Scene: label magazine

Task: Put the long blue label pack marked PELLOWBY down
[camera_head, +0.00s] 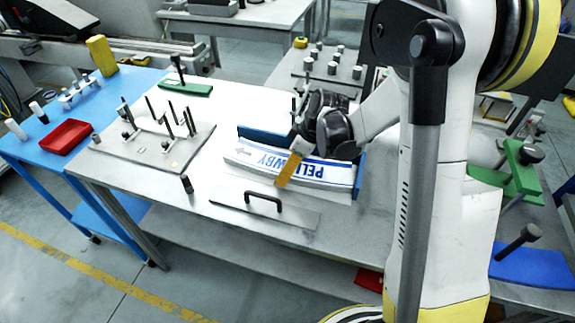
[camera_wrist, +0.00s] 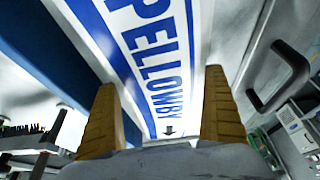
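The long label pack marked PELLOWBY (camera_head: 323,173) is white with blue bands and blue lettering. In the head view it lies lengthwise, slightly bowed, at the right part of the grey table, its lettering upside down. It also shows in the wrist view (camera_wrist: 155,65), running away between the two yellow fingers. My gripper (camera_wrist: 160,115) straddles the pack across its width, and its fingers appear to touch both long edges. In the head view one yellow finger of my gripper (camera_head: 288,170) crosses the near side. The far finger is hidden. I cannot tell whether the pack's underside touches anything.
A blue wall (camera_head: 262,135) stands just behind the pack. A flat plate with a black handle (camera_head: 263,198) lies in front. A fixture board with pins (camera_head: 150,152) is to the left, and a red bin (camera_head: 67,137) sits on the blue table. A strip between board and pack is clear.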

